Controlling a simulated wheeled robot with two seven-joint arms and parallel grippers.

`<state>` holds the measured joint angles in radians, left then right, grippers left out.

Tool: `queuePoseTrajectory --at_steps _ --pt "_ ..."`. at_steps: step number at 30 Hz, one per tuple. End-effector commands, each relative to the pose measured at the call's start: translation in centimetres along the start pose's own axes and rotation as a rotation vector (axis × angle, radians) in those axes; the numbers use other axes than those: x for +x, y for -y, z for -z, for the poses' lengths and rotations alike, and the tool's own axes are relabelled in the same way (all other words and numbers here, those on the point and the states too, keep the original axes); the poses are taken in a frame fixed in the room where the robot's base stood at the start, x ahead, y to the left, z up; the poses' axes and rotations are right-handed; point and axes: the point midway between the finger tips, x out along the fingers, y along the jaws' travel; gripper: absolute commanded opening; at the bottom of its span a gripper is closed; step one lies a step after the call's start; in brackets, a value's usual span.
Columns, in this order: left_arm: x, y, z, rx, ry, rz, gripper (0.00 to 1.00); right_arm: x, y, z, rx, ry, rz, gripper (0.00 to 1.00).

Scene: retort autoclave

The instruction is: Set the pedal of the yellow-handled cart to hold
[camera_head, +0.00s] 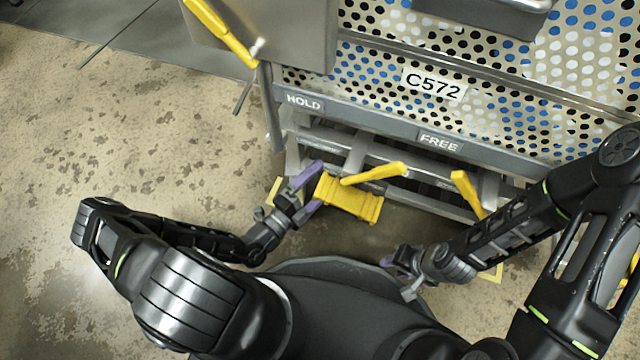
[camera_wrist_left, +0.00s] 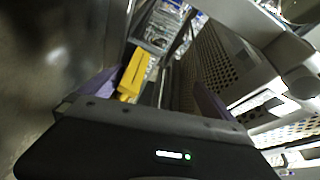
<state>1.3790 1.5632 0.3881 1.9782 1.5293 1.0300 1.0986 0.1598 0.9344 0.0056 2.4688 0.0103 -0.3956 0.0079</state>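The cart is a steel frame with perforated panels and a C572 plate (camera_head: 434,84); its yellow handle (camera_head: 222,32) is at the upper left. A HOLD label (camera_head: 304,102) is on the left of its lower rail and a FREE label (camera_head: 438,142) further right. Below the rail is a yellow pedal block (camera_head: 350,198) with a yellow bar (camera_head: 375,174) slanting right. My left gripper (camera_head: 317,185) is open at the block's left end, its purple fingers spread. In the left wrist view a yellow part (camera_wrist_left: 134,75) shows between the fingers, nearer the left one. My right gripper (camera_head: 396,264) is low, right of the block; its opening is unclear.
Another yellow lever (camera_head: 467,193) stands under the cart, right of the block. The cart's lower grey rail (camera_head: 380,128) overhangs the pedal area. Mottled floor (camera_head: 120,130) is free to the left.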

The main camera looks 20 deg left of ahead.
Motion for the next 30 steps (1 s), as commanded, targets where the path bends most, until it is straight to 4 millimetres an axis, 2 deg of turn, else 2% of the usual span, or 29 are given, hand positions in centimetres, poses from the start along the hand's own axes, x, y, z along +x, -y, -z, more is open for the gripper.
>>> queuePoseTrajectory --at_steps 1,4,11,12,19,30 --pt "0.6 2.7 1.3 -0.013 -0.021 0.050 0.68 -0.7 0.2 0.0 0.000 0.001 0.000 0.36" --pt "0.7 3.1 1.5 -0.015 -0.022 0.051 0.68 -0.9 0.3 0.0 0.000 0.002 0.000 0.36" --pt "0.7 3.2 1.5 -0.017 -0.023 0.052 0.68 -0.9 0.3 0.0 0.000 0.003 0.000 0.36" --pt "0.3 1.3 0.5 -0.007 -0.006 -0.003 0.68 -0.9 0.3 0.0 0.000 0.003 0.000 0.36" --pt "-0.3 1.4 0.4 -0.005 -0.004 -0.004 0.67 -1.1 0.3 0.0 0.000 0.003 0.000 0.36" --pt "-3.1 1.6 0.4 -0.007 -0.003 -0.006 0.68 -1.5 0.5 0.1 0.000 0.003 0.000 0.36"
